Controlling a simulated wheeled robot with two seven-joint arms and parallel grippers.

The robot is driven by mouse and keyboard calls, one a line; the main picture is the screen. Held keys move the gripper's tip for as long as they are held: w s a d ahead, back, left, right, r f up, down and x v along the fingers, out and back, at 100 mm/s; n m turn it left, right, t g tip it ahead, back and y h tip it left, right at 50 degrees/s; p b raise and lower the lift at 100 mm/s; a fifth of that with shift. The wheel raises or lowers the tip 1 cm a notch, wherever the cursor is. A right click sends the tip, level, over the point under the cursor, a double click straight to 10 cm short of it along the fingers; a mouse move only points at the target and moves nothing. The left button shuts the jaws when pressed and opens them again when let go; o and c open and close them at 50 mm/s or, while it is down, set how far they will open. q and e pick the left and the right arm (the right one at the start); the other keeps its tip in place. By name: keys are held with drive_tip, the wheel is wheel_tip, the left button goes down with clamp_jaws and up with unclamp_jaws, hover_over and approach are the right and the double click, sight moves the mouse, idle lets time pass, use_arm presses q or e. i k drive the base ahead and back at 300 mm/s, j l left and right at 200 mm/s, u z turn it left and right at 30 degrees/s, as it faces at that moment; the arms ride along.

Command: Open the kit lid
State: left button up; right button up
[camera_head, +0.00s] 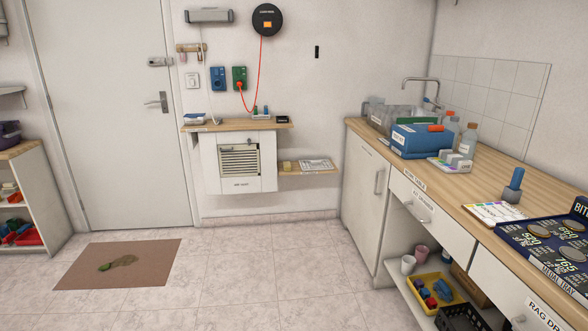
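A blue case (418,143) with a white label on its front sits on the wooden counter at the right, towards the back. It looks like the kit, and its lid appears shut. An orange piece (436,128) shows on its top right. The label is too small to read. Neither of my grippers is in view, and nothing is touching the case.
A colour chart (495,212) lies nearer on the counter (437,190). The tiled floor in front is open, with a brown mat (118,264).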

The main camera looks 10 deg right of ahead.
sight(432, 137)
drive_tip(key=i+l+z, duration=0.2)
drive_tip(key=i, duration=0.35)
drive_tip(key=i+z, duration=0.15)
drive_tip(key=i, duration=0.4)
drive_tip(key=i+j+z, duration=0.2)
drive_tip(key=i, duration=0.35)
drive_tip(key=i+z, duration=0.2)
drive_tip(key=i, duration=0.35)
drive_tip(key=i+j+z, duration=0.2)
drive_tip(key=i, duration=0.3)
